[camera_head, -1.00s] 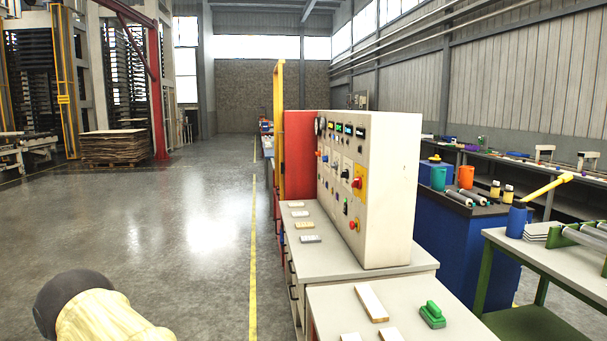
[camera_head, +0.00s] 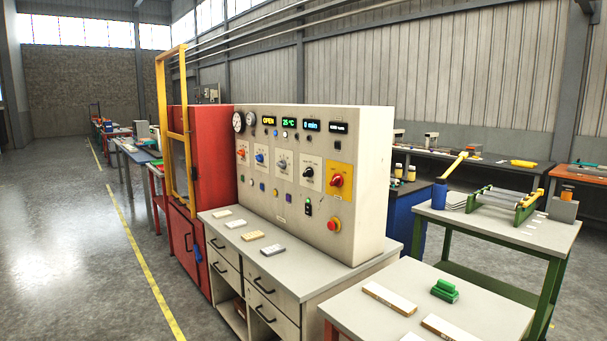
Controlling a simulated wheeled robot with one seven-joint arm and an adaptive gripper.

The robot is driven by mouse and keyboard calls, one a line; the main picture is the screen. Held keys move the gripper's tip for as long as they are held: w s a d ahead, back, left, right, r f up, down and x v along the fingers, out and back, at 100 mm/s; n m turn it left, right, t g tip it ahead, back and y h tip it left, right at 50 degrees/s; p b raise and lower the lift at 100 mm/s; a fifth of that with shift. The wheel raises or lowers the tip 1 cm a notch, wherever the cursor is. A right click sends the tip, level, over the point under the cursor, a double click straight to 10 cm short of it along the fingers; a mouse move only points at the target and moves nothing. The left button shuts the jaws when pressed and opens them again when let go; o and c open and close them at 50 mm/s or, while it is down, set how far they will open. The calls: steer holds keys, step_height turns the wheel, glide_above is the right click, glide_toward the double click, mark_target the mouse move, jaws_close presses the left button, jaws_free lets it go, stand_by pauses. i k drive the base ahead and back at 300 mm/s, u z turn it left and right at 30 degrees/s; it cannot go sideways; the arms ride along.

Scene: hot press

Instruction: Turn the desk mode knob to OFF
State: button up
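The control desk panel (camera_head: 375,160) is a cream upright box standing on a cabinet. Its face carries a row of rotary knobs: an orange-red knob (camera_head: 242,152), a blue knob (camera_head: 260,158), a grey knob (camera_head: 281,164), a black knob (camera_head: 308,172) and a red knob (camera_head: 336,180) on a yellow plate. The labels are too small to read, so I cannot tell which is the mode knob or its setting. My gripper is not in view.
A red press (camera_head: 214,160) with a yellow frame stands left of the panel. A red mushroom button (camera_head: 333,224) is below the knobs. A worktop (camera_head: 300,270) with several sample pieces lies in front. A near table (camera_head: 480,310) stands at lower right. The left floor is clear.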

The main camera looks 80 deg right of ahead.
mark_target(309, 173)
steer(key=z, duration=0.65)
steer(key=i, duration=1)
steer(key=z, duration=1.55)
steer(key=i, duration=0.6)
steer(key=z, duration=0.45)
